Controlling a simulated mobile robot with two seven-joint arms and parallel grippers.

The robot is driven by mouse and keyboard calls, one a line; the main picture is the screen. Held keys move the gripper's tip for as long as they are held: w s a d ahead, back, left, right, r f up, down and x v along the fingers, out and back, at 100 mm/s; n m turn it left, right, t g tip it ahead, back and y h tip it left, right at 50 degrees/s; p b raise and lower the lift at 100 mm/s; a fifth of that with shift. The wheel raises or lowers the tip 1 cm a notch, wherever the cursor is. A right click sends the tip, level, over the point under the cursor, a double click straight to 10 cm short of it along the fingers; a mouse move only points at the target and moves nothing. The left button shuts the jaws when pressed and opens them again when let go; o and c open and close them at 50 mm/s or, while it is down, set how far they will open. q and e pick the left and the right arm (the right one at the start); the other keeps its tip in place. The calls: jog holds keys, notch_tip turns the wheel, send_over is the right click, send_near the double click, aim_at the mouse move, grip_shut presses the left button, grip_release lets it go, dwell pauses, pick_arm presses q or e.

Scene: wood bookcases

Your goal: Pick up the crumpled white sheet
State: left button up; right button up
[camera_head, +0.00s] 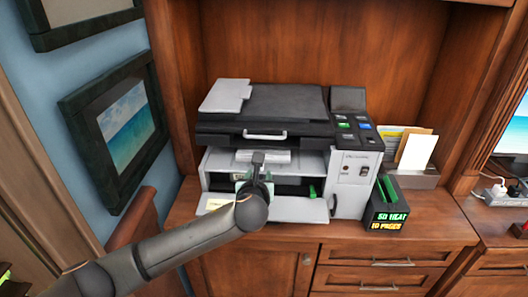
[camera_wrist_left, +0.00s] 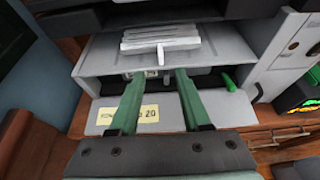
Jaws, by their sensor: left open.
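The crumpled white sheet (camera_head: 264,156) is a pleated, folded white strip in the open front of the printer (camera_head: 268,115). It also shows in the left wrist view (camera_wrist_left: 160,36), lying on a grey surface beyond my fingertips, with a small pale tab at its near edge. My left gripper (camera_head: 257,172) is in front of the printer opening, and the arm partly hides the tray below. In the left wrist view the two green fingers (camera_wrist_left: 158,76) are apart with nothing between them, pointing toward the sheet. My right gripper is not in view.
The lowered printer tray (camera_head: 303,209) carries a yellow label (camera_wrist_left: 128,114). A green lever (camera_head: 312,191) sits right of the opening. A black box with green lettering (camera_head: 388,214) and a paper holder (camera_head: 418,178) stand to the right. The bookcase side wall is close on the left.

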pick_arm(q)
jog(key=x, duration=0.9)
jog(key=shift+w+f+b, duration=0.2)
jog(key=shift+w+b, duration=0.05)
jog(key=shift+b, duration=0.15)
jog(key=shift+c, duration=0.2)
grip_shut()
dwell(0.4)
